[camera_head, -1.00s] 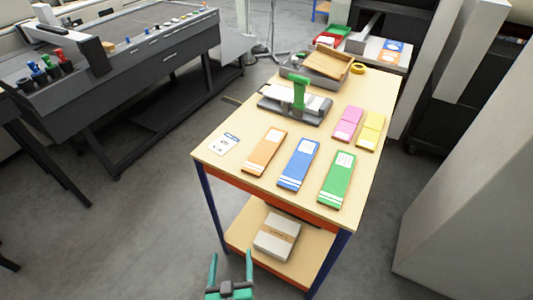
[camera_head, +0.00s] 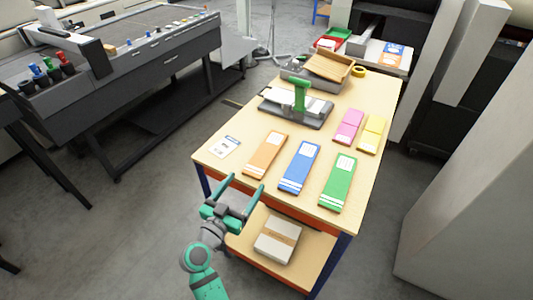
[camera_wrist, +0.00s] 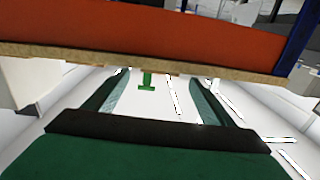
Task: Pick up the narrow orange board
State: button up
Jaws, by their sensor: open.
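The narrow orange board (camera_head: 265,154) lies flat on the wooden table top (camera_head: 232,171), at the left of a row with a blue board (camera_head: 299,166) and a green board (camera_head: 338,182). My gripper (camera_head: 247,185) is open and empty in front of the table's near left edge, apart from the orange board. In the wrist view my gripper's two fingers (camera_wrist: 155,100) are spread, and the table's orange edge beam (camera_wrist: 150,35) crosses above them. The orange board cannot be made out in the wrist view.
A white card (camera_head: 224,146) lies left of the orange board. A grey device with a green handle (camera_head: 300,97) stands behind it. Pink (camera_head: 349,125) and yellow (camera_head: 371,134) pieces lie to the right. A box (camera_head: 278,240) sits on the lower shelf.

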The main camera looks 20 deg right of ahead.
aim_at(256, 167)
jog(key=x, duration=0.9)
jog(key=shift+w+d+f, duration=0.1)
jog(key=shift+d, duration=0.05)
jog(key=c, duration=1.2)
